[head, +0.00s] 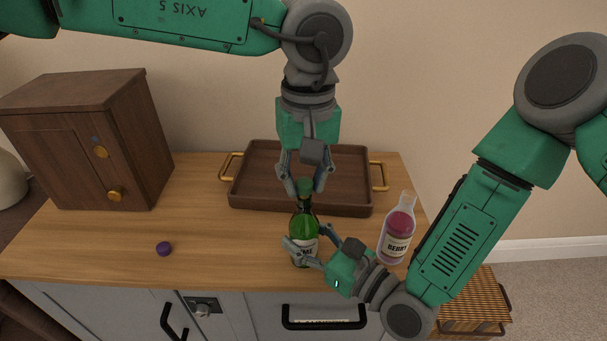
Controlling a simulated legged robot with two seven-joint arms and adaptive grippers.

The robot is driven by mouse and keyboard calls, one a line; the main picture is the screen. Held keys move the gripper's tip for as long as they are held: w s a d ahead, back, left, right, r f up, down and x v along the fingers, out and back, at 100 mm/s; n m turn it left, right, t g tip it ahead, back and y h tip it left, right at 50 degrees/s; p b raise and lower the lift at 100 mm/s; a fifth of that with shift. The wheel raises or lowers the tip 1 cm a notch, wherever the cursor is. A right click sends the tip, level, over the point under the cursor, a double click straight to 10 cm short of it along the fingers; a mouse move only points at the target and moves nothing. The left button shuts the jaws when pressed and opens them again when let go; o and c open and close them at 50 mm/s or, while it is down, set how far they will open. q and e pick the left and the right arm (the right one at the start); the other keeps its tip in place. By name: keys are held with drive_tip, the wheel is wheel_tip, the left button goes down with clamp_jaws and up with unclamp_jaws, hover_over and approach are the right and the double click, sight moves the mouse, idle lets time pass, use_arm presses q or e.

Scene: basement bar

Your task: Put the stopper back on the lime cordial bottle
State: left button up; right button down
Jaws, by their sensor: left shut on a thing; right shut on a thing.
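The green lime cordial bottle (303,225) stands upright near the front edge of the wooden counter, its label partly hidden. My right gripper (304,249) is shut on the bottle's body from the right. My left gripper (306,188) points down from above and is shut on the green stopper (305,186). The stopper is at the bottle's mouth, in line with the neck. The fingers partly hide it, and I cannot tell whether it is seated or just above the rim.
A berry bottle (397,234) without a stopper stands right of my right gripper. A purple stopper (164,248) lies at the front left. A brown tray (250,190) with brass handles is behind the bottle. A wooden cabinet (85,140) stands at the left; the counter between is clear.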

use_arm(q)
drive_tip(key=shift+f, duration=0.65)
idle(0.3)
drive_tip(key=o, duration=0.8)
drive_tip(key=shift+o, duration=0.2)
wheel_tip(320, 180, up, 12)
drive_tip(key=shift+d, duration=0.2)
drive_tip(key=shift+w, duration=0.1)
drive_tip(key=shift+f, duration=0.1)
use_arm(e)
drive_tip(key=c, duration=0.8)
unclamp_jaws()
drive_tip(key=shift+o, duration=0.2)
